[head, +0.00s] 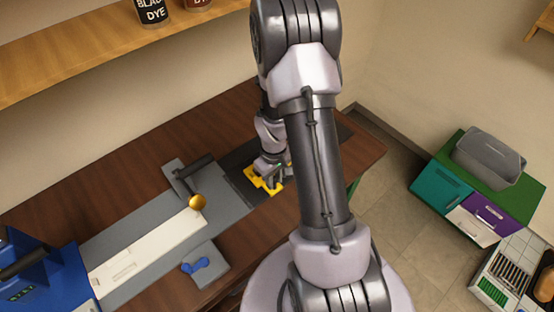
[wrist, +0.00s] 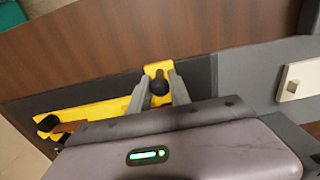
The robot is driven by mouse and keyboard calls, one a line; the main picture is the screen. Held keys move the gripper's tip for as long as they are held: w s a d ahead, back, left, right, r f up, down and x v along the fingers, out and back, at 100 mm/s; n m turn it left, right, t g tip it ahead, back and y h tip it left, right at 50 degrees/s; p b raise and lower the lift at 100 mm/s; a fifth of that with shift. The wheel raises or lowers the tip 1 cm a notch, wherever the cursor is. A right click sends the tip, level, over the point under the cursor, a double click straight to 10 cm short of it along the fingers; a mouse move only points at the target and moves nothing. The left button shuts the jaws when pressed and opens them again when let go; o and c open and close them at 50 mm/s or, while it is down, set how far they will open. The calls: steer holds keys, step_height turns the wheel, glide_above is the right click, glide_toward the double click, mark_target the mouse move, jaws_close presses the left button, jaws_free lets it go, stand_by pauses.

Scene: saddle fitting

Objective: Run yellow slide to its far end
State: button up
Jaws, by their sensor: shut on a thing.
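The yellow slide (head: 251,174) lies on a dark track (head: 235,163) on the brown workbench, partly hidden behind my arm and gripper. In the wrist view the yellow slide (wrist: 97,111) shows as a long bar with a crosspiece and a black knob (wrist: 159,86). My gripper (wrist: 160,88) is shut on that knob, one grey finger on each side. In the head view my gripper (head: 272,172) is down at the slide. A black block (wrist: 47,123) sits at the bar's left end in the wrist view.
Left of the track, a grey plate (head: 118,237) carries a long white strip (head: 150,249), a lever with a brass ball (head: 197,202) and a blue wing knob (head: 201,265). A blue machine (head: 38,268) stands at far left. Dark track surface (wrist: 200,75) lies bare right of the knob.

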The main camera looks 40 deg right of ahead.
steer(key=shift+w+d, duration=0.15)
steer(key=shift+d, duration=3.95)
steer(key=shift+o, duration=0.7)
steer(key=shift+d, duration=0.15)
steer(key=shift+o, duration=0.3)
steer(key=shift+d, duration=0.1)
steer(key=o, duration=0.7)
steer(key=shift+d, duration=0.15)
step_height(320, 180, up, 6)
steer(key=p, duration=0.4)
